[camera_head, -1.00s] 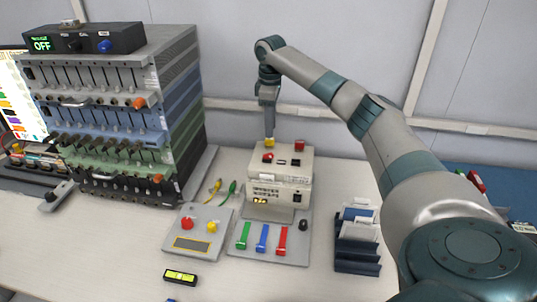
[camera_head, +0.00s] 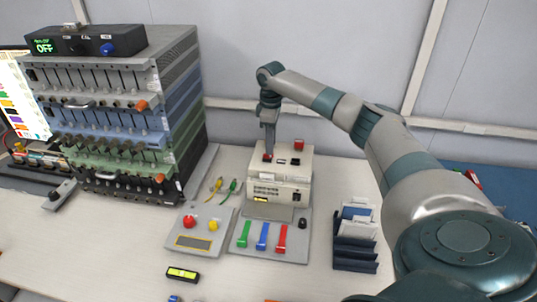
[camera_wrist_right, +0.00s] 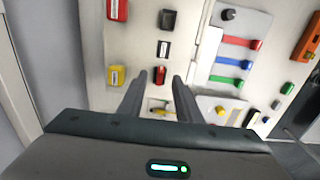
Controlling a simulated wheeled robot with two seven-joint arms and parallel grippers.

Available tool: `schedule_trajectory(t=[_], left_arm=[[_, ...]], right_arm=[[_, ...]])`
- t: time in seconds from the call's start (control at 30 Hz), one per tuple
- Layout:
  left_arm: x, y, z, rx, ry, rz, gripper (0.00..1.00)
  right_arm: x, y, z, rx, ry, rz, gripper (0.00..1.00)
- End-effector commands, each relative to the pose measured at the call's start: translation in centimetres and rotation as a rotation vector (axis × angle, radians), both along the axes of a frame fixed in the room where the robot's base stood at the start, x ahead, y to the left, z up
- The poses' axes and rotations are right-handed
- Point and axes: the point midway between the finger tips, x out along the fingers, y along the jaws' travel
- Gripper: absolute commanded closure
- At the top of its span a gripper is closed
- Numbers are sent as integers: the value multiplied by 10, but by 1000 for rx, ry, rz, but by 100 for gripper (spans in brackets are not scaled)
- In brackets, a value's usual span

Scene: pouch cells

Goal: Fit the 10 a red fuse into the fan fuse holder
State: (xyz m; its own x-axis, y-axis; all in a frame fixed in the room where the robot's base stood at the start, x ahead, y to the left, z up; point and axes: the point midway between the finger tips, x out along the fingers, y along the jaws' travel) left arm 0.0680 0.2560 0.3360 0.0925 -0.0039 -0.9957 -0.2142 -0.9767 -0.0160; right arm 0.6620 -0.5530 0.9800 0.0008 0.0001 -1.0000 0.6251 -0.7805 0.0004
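A beige instrument box (camera_head: 279,191) stands on the table. On its top is a row of small sockets; a small red piece, likely the red fuse (camera_head: 267,157), sits at the left end. It also shows in the right wrist view (camera_wrist_right: 160,76), in line with two dark sockets, the middle one (camera_wrist_right: 163,48) and the far one (camera_wrist_right: 166,20). Their labels are unreadable, so I cannot tell which is the fan holder. My right gripper (camera_head: 268,154) points down over the red piece. In the wrist view its fingers are apart on either side of it, with gaps. My left gripper is not in view.
A yellow block (camera_wrist_right: 116,76) and a larger red block (camera_head: 299,145) rise from the box top near the sockets. A panel with green, blue and red levers (camera_head: 262,237) lies in front. A tall battery rack (camera_head: 184,120) stands left, a dark slotted stand (camera_head: 355,262) right.

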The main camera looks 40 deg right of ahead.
Motion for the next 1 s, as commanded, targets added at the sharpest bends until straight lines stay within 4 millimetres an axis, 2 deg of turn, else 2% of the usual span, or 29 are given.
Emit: schedule_trajectory(t=[0.07,0.2,0.3,0.77,0.83,0.9,1.0], left_arm=[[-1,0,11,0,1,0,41],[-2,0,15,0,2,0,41],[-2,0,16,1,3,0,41],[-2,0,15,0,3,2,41],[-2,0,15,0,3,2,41],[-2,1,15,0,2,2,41],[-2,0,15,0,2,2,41]], right_arm=[[-3,0,-7,-1,4,0,69],[-3,0,-25,-1,4,-2,69],[-3,0,-31,-1,2,-1,69],[-2,0,-33,-1,1,0,69],[-2,0,-33,-1,1,0,81],[-2,0,-33,-1,1,0,97],[-2,0,-33,-1,1,0,100]])
